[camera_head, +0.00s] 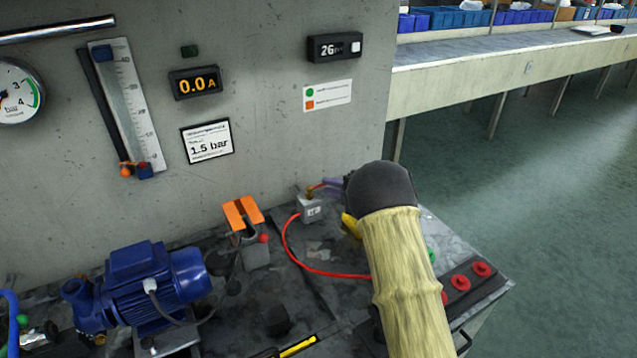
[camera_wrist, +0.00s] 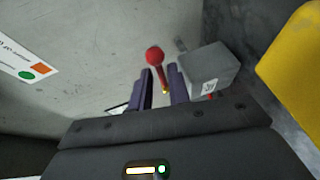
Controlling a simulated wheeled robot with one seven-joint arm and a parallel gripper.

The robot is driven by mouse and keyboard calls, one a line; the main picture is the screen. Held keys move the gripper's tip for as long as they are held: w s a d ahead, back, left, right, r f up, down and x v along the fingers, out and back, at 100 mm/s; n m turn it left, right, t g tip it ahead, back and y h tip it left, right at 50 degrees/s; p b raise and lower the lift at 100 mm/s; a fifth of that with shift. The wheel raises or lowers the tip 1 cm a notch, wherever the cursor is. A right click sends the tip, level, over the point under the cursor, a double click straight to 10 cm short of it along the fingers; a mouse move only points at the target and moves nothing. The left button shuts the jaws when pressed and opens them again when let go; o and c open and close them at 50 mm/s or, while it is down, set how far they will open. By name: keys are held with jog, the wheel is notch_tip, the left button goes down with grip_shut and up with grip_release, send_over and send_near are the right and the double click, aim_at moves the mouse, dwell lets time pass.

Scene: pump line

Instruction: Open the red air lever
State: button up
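The red air lever, a red ball knob on a thin stem (camera_wrist: 154,57), stands in the wrist view beside a grey valve block (camera_wrist: 208,68) with a white label. In the head view the block (camera_head: 312,208) has a brass fitting and a red hose, and a little of the red lever (camera_head: 319,187) shows left of my fingers. My gripper (camera_wrist: 159,72) has two purple fingers, apart, with the lever's stem showing in the gap between them. I cannot tell whether either finger touches it. My gripper (camera_head: 333,184) also shows in the head view, partly hidden by my dark wrist.
A blue pump (camera_head: 150,285) and an orange-topped part (camera_head: 242,213) stand to the left on the dark bench. Red buttons (camera_head: 460,283) line the bench's right edge. The concrete wall (camera_head: 260,130) rises behind. A yellow object (camera_wrist: 292,52) is close at right in the wrist view.

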jog(key=x, duration=0.4)
jog(key=shift+w+a, duration=0.2)
jog(key=shift+a, duration=0.15)
jog(key=shift+f, duration=0.1)
jog(key=shift+c, duration=0.5)
grip_shut()
